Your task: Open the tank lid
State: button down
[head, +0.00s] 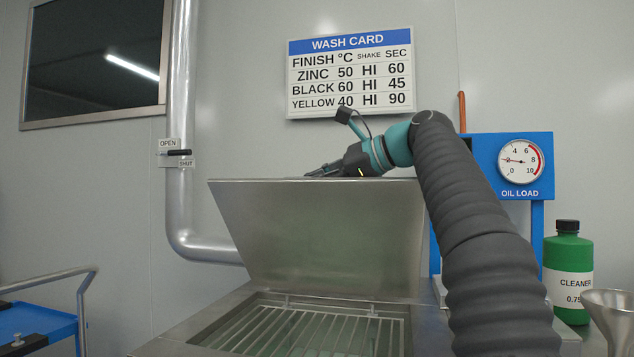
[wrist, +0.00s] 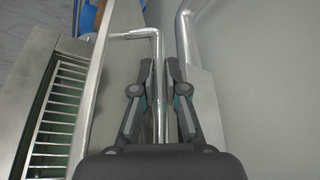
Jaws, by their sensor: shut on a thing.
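The tank lid (head: 320,230) is a flat steel plate, tilted up steeply at the back of the tank (head: 225,325). Below it, the tank opening shows a wire rack (head: 300,330). My gripper (head: 322,172) is at the lid's top edge. In the wrist view my gripper (wrist: 158,68) has its fingers on either side of a bent metal bar handle (wrist: 158,45), shut on it. The handle runs beside the lid (wrist: 115,85). In the head view the lid's edge hides most of the handle.
A steel pipe (head: 182,80) with an OPEN/SHUT valve lever (head: 180,152) runs down the wall at left. A blue oil-load gauge stand (head: 508,180) and green cleaner bottle (head: 568,255) stand at right, near a funnel (head: 610,310). A blue cart (head: 40,325) is at lower left.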

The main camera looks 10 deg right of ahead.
jog(key=c, duration=1.2)
grip_release()
jog(key=v, duration=1)
jog(key=shift+d, duration=0.25)
jog(key=shift+v, duration=0.8)
jog(key=shift+s+a, duration=0.1)
jog(key=shift+s, duration=0.05)
